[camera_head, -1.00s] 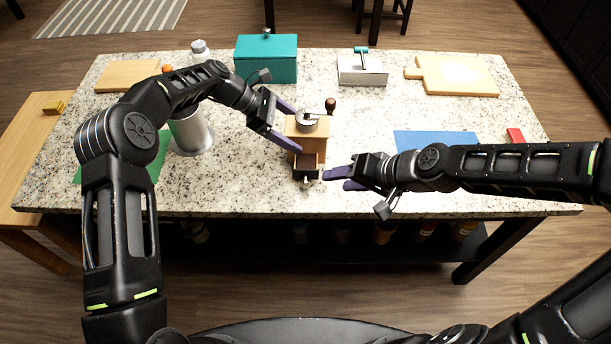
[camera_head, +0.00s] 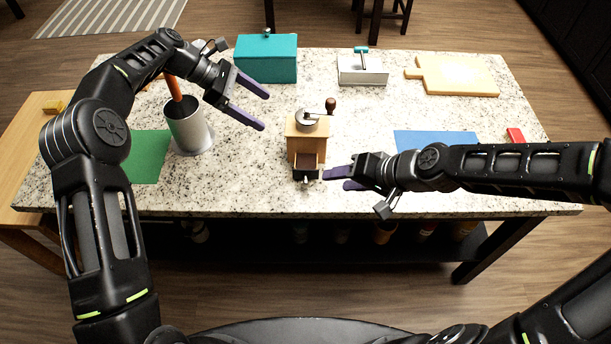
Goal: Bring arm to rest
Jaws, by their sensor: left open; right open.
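My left gripper (camera_head: 257,107) is open and empty, above the table and to the left of the coffee grinder. Its two purple fingers are spread, pointing right and down. My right gripper (camera_head: 338,180) is open, low at the front right of the grinder. Its fingertips are close to the grinder's drawer (camera_head: 306,170); I cannot tell whether they touch. The wooden coffee grinder (camera_head: 306,140) stands upright, with its crank on top and its drawer pulled out at the front.
A metal pot (camera_head: 187,128) with an orange handle in it stands left.

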